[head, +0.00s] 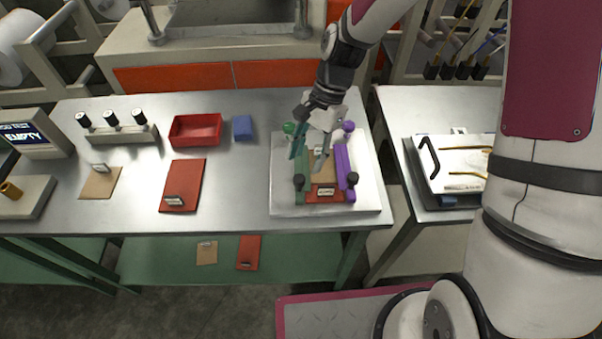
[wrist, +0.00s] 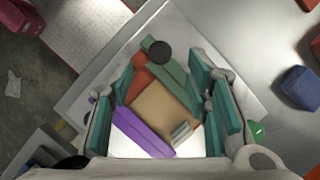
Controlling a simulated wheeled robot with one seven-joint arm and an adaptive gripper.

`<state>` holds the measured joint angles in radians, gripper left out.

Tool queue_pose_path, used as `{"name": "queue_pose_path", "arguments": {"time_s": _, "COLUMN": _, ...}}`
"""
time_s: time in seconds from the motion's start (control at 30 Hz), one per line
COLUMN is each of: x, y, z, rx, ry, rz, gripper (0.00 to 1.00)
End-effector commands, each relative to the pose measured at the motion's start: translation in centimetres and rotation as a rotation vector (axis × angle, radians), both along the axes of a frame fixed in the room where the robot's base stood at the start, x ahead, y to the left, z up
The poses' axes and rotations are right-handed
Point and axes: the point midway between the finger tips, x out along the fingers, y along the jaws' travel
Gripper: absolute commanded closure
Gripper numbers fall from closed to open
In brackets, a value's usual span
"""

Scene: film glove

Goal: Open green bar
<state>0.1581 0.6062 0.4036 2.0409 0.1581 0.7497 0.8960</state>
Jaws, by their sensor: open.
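The green bar (head: 304,184) lies along the left side of a pale board (head: 368,200), with a green knob (head: 289,128) at its far end and a black knob (head: 298,181) near its front. In the wrist view the green bar (wrist: 157,48) runs diagonally, partly hidden behind a finger; the green knob (wrist: 257,131) is at right. My gripper (head: 307,163) is open, its teal fingers above the board near the bar's far half. In the wrist view the gripper (wrist: 165,90) spans a brown sheet (wrist: 163,108) and no object is clearly held.
A purple bar (head: 342,165) with its own knobs lies on the board's right side. An orange-red sheet shows beneath the brown one. A red tray (head: 196,129), blue block (head: 242,127) and red sheet (head: 184,182) lie to the left. A white tray (head: 463,165) stands right.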

Motion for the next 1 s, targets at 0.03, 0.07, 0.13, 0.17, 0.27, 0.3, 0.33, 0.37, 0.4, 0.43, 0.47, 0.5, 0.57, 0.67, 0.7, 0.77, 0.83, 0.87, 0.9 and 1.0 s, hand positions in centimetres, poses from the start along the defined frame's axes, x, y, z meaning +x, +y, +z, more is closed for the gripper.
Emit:
{"name": "queue_pose_path", "arguments": {"time_s": 0.03, "x": -0.5, "y": 0.3, "z": -0.9, "rx": 0.001, "ry": 0.005, "rz": 0.002, "gripper": 0.56}}
{"name": "queue_pose_path", "arguments": {"time_s": 0.07, "x": -0.6, "y": 0.5, "z": -1.4, "rx": 0.001, "ry": 0.004, "rz": 0.002, "gripper": 0.56}}
{"name": "queue_pose_path", "arguments": {"time_s": 0.13, "x": -0.9, "y": 0.8, "z": -2.5, "rx": 0.000, "ry": 0.004, "rz": 0.001, "gripper": 0.56}}
{"name": "queue_pose_path", "arguments": {"time_s": 0.17, "x": -1.1, "y": 1.0, "z": -2.9, "rx": 0.000, "ry": 0.004, "rz": 0.001, "gripper": 0.56}}
{"name": "queue_pose_path", "arguments": {"time_s": 0.27, "x": -1.3, "y": 1.3, "z": -4.1, "rx": 0.000, "ry": 0.002, "rz": 0.002, "gripper": 0.56}}
{"name": "queue_pose_path", "arguments": {"time_s": 0.3, "x": -1.4, "y": 1.4, "z": -4.5, "rx": 0.000, "ry": 0.002, "rz": 0.002, "gripper": 0.56}}
{"name": "queue_pose_path", "arguments": {"time_s": 0.33, "x": -1.4, "y": 1.4, "z": -4.7, "rx": -0.001, "ry": 0.002, "rz": 0.001, "gripper": 0.56}}
{"name": "queue_pose_path", "arguments": {"time_s": 0.37, "x": -1.5, "y": 1.5, "z": -4.9, "rx": -0.001, "ry": 0.002, "rz": 0.001, "gripper": 0.56}}
{"name": "queue_pose_path", "arguments": {"time_s": 0.4, "x": -1.5, "y": 1.6, "z": -5.1, "rx": 0.000, "ry": 0.001, "rz": 0.001, "gripper": 0.56}}
{"name": "queue_pose_path", "arguments": {"time_s": 0.43, "x": -1.5, "y": 1.6, "z": -5.2, "rx": 0.000, "ry": 0.000, "rz": 0.001, "gripper": 0.56}}
{"name": "queue_pose_path", "arguments": {"time_s": 0.47, "x": -1.6, "y": 1.6, "z": -5.3, "rx": 0.000, "ry": 0.000, "rz": 0.001, "gripper": 0.56}}
{"name": "queue_pose_path", "arguments": {"time_s": 0.5, "x": -1.6, "y": 1.7, "z": -5.4, "rx": 0.000, "ry": 0.000, "rz": 0.001, "gripper": 0.56}}
{"name": "queue_pose_path", "arguments": {"time_s": 0.57, "x": -1.6, "y": 1.7, "z": -5.5, "rx": 0.000, "ry": -0.001, "rz": 0.001, "gripper": 0.56}}
{"name": "queue_pose_path", "arguments": {"time_s": 0.67, "x": -1.6, "y": 1.7, "z": -5.5, "rx": 0.000, "ry": -0.001, "rz": 0.001, "gripper": 0.56}}
{"name": "queue_pose_path", "arguments": {"time_s": 0.7, "x": -1.6, "y": 1.7, "z": -5.4, "rx": 0.000, "ry": -0.001, "rz": 0.001, "gripper": 0.56}}
{"name": "queue_pose_path", "arguments": {"time_s": 0.77, "x": -1.5, "y": 1.7, "z": -5.4, "rx": 0.000, "ry": -0.001, "rz": 0.001, "gripper": 0.58}}
{"name": "queue_pose_path", "arguments": {"time_s": 0.83, "x": -1.5, "y": 1.7, "z": -5.4, "rx": 0.000, "ry": -0.001, "rz": 0.001, "gripper": 0.74}}
{"name": "queue_pose_path", "arguments": {"time_s": 0.87, "x": -1.5, "y": 1.7, "z": -5.4, "rx": -0.001, "ry": -0.001, "rz": 0.000, "gripper": 0.81}}
{"name": "queue_pose_path", "arguments": {"time_s": 0.9, "x": -1.5, "y": 1.6, "z": -5.4, "rx": -0.001, "ry": -0.001, "rz": 0.000, "gripper": 0.90}}
{"name": "queue_pose_path", "arguments": {"time_s": 1.0, "x": -1.5, "y": 1.6, "z": -5.4, "rx": -0.001, "ry": -0.001, "rz": 0.000, "gripper": 1.00}}
